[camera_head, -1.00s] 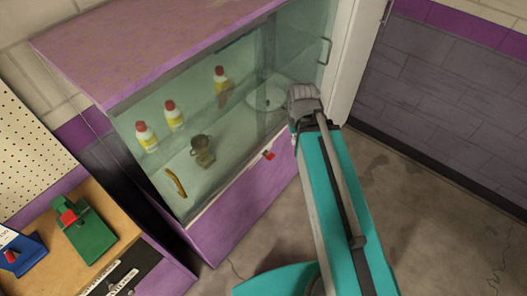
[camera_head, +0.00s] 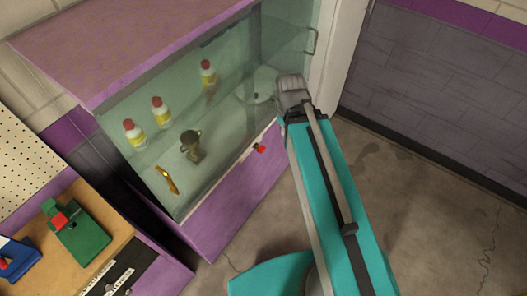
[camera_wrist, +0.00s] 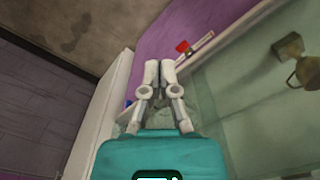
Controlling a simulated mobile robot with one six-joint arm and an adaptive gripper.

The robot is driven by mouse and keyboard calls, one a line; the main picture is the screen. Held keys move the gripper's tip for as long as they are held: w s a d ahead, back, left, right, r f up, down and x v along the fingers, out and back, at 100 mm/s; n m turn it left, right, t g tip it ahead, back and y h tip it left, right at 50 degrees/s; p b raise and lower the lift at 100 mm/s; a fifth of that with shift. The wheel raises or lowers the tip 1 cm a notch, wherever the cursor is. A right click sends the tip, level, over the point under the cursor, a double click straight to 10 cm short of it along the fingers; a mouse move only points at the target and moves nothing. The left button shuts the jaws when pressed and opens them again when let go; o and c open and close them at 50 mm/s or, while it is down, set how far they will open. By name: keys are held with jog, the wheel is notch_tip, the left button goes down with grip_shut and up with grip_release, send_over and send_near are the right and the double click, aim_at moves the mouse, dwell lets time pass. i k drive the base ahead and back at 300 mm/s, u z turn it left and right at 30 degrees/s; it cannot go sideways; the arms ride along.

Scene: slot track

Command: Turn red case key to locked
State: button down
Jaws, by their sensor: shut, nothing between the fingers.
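The red case key (camera_head: 260,149) is a small red piece on the front of the purple display case (camera_head: 232,192), just below the glass. It also shows in the wrist view (camera_wrist: 182,46), beside a pale strip and a little beyond my fingertips, to their right. My gripper (camera_wrist: 160,66) has its two fingers together with nothing between them. It is apart from the key. In the head view my arm covers the area right of the key, and the fingertips are hidden there. I cannot read whether the key stands at locked.
Behind the glass are several red-capped bottles (camera_head: 161,112), a trophy cup (camera_head: 192,146) and a gold handle (camera_head: 167,180). A white door frame (camera_head: 345,60) stands right of the case. A bench with a green device (camera_head: 80,232) is at left. Open floor (camera_head: 430,200) lies at right.

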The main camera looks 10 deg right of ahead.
aim_at(261, 149)
jog(key=u, duration=0.2)
jog(key=k, duration=1.5)
jog(key=z, duration=0.4)
jog(key=i, duration=1)
jog(key=z, duration=0.05)
